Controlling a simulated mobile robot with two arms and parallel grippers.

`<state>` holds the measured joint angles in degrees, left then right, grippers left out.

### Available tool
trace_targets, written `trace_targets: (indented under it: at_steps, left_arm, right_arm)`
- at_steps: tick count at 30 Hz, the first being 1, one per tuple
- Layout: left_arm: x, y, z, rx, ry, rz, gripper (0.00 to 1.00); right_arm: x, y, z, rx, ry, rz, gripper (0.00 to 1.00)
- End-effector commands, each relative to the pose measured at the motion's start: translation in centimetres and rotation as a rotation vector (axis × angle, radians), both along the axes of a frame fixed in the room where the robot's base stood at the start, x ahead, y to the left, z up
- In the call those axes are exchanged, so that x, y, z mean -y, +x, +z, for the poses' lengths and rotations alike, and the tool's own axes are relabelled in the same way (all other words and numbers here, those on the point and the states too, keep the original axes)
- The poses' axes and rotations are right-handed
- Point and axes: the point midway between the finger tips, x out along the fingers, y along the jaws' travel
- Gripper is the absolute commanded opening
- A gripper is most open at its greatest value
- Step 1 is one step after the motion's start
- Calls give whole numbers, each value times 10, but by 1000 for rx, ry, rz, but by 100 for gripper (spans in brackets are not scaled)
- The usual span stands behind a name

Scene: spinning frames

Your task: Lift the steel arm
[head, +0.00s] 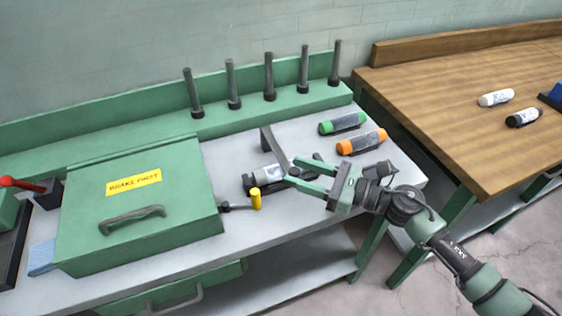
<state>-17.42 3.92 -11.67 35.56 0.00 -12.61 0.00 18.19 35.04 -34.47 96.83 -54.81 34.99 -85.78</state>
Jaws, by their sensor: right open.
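The steel arm (273,147) is a grey bent bar on the bench, raised at a slant above a small dark mechanism that holds a pale cylinder (267,174). My right gripper (292,172) comes in from the right with its green fingers apart. Its fingertips are at the near, lower end of the steel arm. I cannot tell whether they touch it. A dark crank with a yellow knob (256,198) sticks out in front of the mechanism. The fingers and the mechanism partly hide each other. My left gripper is not in view.
A green box (138,205) labelled "BRAKE FIRST" stands left of the mechanism. Several upright grey pegs (232,85) line the back ledge. A green roll (342,123) and an orange roll (361,141) lie behind the gripper. A wooden table (450,110) stands at right.

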Motion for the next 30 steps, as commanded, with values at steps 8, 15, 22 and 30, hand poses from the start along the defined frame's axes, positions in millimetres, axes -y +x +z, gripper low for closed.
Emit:
trace_targets:
  at_steps: [8,15,22,30]
  left_arm:
    - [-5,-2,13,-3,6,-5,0]
    - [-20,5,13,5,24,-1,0]
    - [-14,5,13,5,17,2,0]
    - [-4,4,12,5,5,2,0]
  right_arm:
    - [-31,13,2,0,3,0,45]
    - [-34,14,1,0,2,-1,45]
    - [-34,14,1,-1,3,-1,3]
    - [-34,14,1,-1,3,-1,0]
